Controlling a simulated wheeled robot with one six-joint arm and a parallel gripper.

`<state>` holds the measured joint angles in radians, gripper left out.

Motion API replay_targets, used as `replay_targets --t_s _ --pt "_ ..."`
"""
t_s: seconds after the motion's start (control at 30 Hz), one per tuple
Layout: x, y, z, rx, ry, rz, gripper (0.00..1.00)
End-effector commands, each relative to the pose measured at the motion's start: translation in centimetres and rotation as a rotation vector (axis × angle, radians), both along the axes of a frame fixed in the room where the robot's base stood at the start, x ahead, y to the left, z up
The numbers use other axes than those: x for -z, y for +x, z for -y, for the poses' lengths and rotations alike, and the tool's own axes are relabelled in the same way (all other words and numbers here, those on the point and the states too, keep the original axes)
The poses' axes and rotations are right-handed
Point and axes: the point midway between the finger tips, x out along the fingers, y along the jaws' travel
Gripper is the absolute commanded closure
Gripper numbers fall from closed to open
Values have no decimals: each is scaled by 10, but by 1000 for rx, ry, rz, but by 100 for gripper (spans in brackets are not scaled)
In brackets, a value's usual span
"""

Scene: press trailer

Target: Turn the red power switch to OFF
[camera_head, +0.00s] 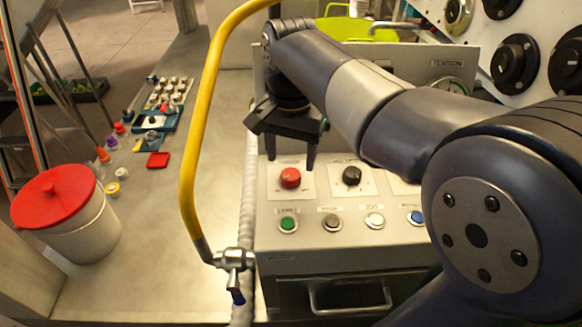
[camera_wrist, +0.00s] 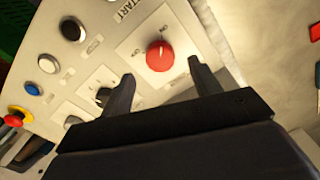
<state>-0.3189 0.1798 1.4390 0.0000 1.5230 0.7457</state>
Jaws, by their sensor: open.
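The red power switch (camera_head: 290,177) is a round knob on a pale square plate on the slanted panel of the grey control box. It also shows in the wrist view (camera_wrist: 160,55), with small lettering around it that I cannot read surely. My gripper (camera_head: 291,160) points down just above and behind the knob in the head view. Its two fingers are spread apart with nothing between them. In the wrist view the fingertips (camera_wrist: 160,70) lie to either side of the knob's near edge. I cannot tell whether they touch it or how high they are.
A black knob (camera_head: 351,175) sits right of the red switch. A yellow hose (camera_head: 195,130) rises at the box's left. A red-lidded bin (camera_head: 75,235) stands further left on the bench.

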Motion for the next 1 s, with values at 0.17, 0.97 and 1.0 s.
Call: replay_targets --t_s 0.17,0.97,1.0 --pt "29 -1 0 0 -1 -4 41" --pt "42 0 0 0 0 0 68" --pt "42 0 0 0 0 0 71"
